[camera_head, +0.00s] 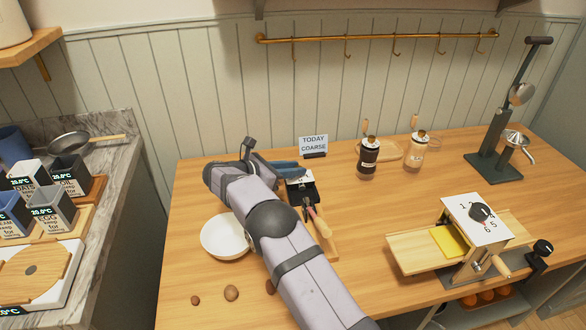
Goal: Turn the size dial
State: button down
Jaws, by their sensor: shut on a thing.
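My gripper (294,168) is at the back of the table, left of centre, with its fingers reaching right over a small black device (303,192) with a white top plate. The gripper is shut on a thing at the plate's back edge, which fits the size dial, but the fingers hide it. A sign (314,144) reading "TODAY COARSE" stands just behind. A separate slicer (477,222) at the right has a white plate with numbers and a black knob (481,212); my gripper is far from it.
A white bowl (226,237) is left of my arm, with several brown nuts (231,293) in front. A wooden-handled tool (319,223) lies by the device. Two jars (368,158) and a tall lever press (495,150) stand behind.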

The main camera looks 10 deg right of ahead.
jog(key=c, duration=1.5)
grip_release()
jog(key=shift+r, duration=0.15)
jog(key=shift+c, duration=0.2)
jog(key=shift+a, duration=0.1)
jog(key=b+v, duration=0.1)
jog(key=v, duration=0.6)
jog(key=shift+s, duration=0.1)
